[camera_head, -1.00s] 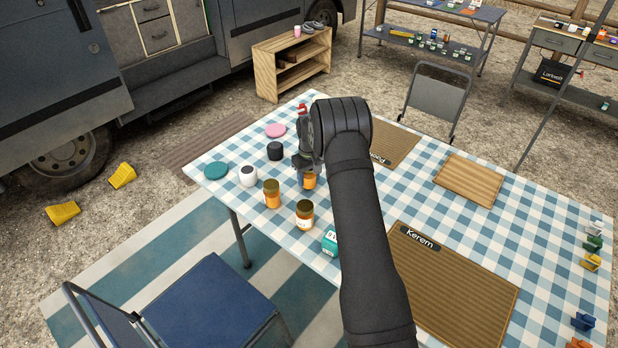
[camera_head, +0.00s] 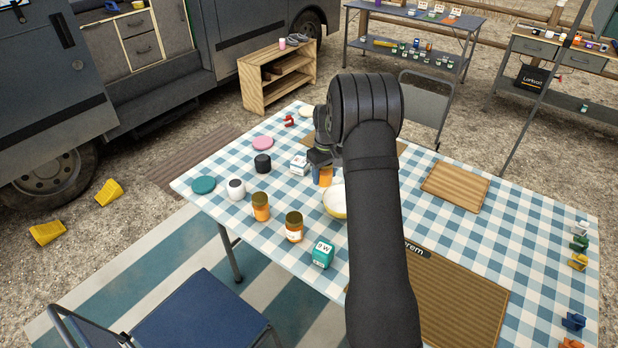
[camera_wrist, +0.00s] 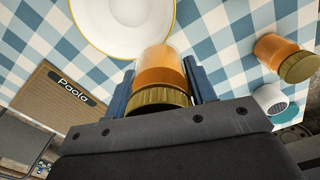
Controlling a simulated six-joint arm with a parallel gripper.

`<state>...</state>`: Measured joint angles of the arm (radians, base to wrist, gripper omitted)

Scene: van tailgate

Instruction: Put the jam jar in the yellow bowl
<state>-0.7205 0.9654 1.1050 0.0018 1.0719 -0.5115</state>
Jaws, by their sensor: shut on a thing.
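My gripper (camera_wrist: 162,92) is shut on an orange jam jar (camera_wrist: 160,66) with a gold lid, its fingers on either side of it. In the head view my gripper (camera_head: 323,160) holds the jar (camera_head: 326,177) just behind the yellow bowl (camera_head: 334,204). The bowl is white inside with a yellow rim, and my arm hides its right part. In the wrist view the bowl (camera_wrist: 122,22) lies beyond the jar's far end and looks empty where visible. The jar appears above the table, beside the bowl and not over its middle.
Two similar orange jars (camera_head: 261,207) (camera_head: 294,228) stand left of the bowl, near a teal box (camera_head: 323,255). A white box (camera_head: 299,164), black jar (camera_head: 262,163) and white pot (camera_head: 236,189) stand further back. A place mat labelled Paola (camera_wrist: 45,106) shows in the wrist view.

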